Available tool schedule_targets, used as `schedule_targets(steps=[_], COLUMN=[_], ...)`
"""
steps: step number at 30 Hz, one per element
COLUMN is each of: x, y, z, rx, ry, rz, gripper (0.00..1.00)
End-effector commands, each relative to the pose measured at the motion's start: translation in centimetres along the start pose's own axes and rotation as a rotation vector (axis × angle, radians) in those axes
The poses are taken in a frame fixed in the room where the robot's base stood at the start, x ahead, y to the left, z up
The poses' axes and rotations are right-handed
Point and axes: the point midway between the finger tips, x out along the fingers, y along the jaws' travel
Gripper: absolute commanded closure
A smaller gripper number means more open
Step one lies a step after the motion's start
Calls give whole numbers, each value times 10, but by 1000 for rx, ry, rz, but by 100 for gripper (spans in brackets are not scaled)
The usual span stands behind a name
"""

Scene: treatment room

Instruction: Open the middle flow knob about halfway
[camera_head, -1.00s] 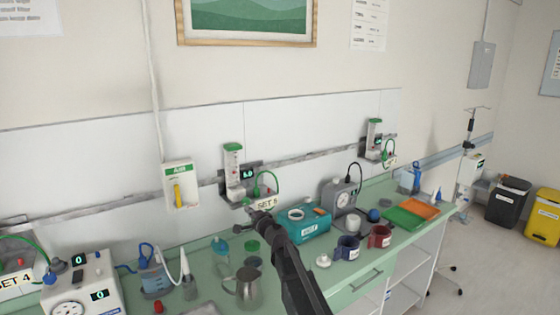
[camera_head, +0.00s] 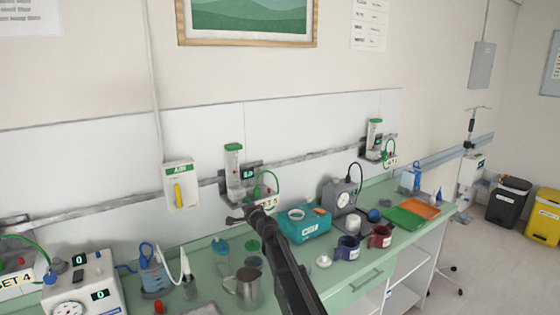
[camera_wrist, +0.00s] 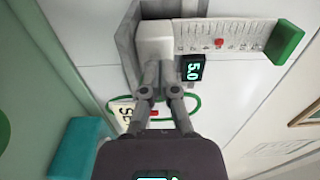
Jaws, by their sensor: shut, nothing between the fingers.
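The middle flowmeter (camera_head: 234,172) hangs on the wall rail, with a green cap and a clear scaled tube. In the wrist view the flowmeter (camera_wrist: 225,36) lies sideways, with a red float in its tube. Its small display (camera_wrist: 193,69) reads 5.0. A white block (camera_wrist: 155,42) forms its lower end; I cannot make out a separate knob on it. My gripper (camera_wrist: 162,67) is shut and empty, its fingertips at the edge of this block; I cannot tell whether they touch. In the head view my gripper (camera_head: 238,218) is just below the flowmeter.
A green hose and a SET 5 label (camera_wrist: 122,111) are close beside my fingers. Below on the green counter stand a metal jug (camera_head: 244,289), a teal box (camera_head: 309,229) and two mugs. Another flowmeter (camera_head: 374,137) hangs farther right.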

Motion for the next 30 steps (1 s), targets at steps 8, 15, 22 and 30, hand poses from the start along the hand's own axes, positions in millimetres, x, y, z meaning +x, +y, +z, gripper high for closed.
schedule_targets(steps=[8,15,22,30], x=[0,0,-1,-1], y=[0,1,1,2], z=[0,-2,-6,-8], rx=[0,0,0,0], ry=[0,0,1,2], rz=[0,0,0,0], gripper=[100,100,100,100])
